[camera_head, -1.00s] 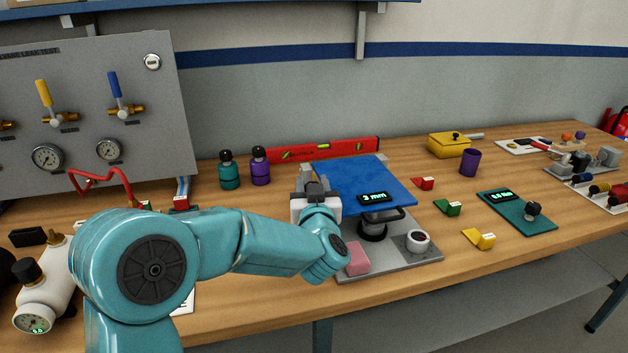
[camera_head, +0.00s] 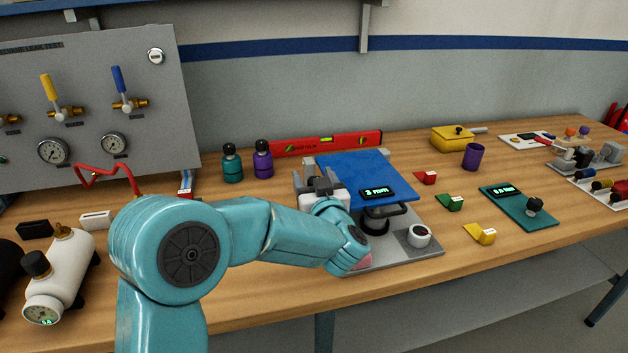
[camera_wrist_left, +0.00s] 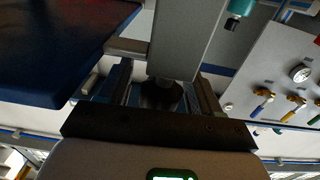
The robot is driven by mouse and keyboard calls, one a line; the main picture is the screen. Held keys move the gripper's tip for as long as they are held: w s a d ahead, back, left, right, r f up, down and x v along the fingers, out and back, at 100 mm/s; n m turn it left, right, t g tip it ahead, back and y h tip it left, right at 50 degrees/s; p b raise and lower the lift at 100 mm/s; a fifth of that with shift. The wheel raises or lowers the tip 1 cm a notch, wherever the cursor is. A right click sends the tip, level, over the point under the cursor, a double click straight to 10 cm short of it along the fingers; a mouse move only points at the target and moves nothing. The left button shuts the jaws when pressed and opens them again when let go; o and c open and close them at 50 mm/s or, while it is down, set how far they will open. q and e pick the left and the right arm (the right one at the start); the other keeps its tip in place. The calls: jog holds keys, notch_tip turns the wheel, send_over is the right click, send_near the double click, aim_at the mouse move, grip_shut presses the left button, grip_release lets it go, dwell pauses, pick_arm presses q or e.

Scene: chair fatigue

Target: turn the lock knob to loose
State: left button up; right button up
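The test rig has a blue seat plate (camera_head: 350,171) with a "3 mm" display (camera_head: 377,192) on a grey base plate (camera_head: 430,251). My left gripper (camera_head: 322,185) is at the seat's left side. In the left wrist view a dark round knob (camera_wrist_left: 160,96) sits by a grey post (camera_wrist_left: 183,40), between the open fingers of my left gripper (camera_wrist_left: 163,88), with apparent gaps on both sides. My right gripper is not in view.
A pink block (camera_head: 364,263) is mostly hidden by my wrist. Red (camera_head: 427,178), green (camera_head: 450,203) and yellow (camera_head: 481,234) wedges lie right of the rig. Two bottles and a red level (camera_head: 325,143) stand behind; a gauge panel (camera_head: 90,115) is at left.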

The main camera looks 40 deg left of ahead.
pick_arm(q)
jog(key=shift+s, duration=0.1)
jog(key=b+v, duration=0.1)
jog(key=v, duration=1.5)
jog(key=shift+d, duration=0.15)
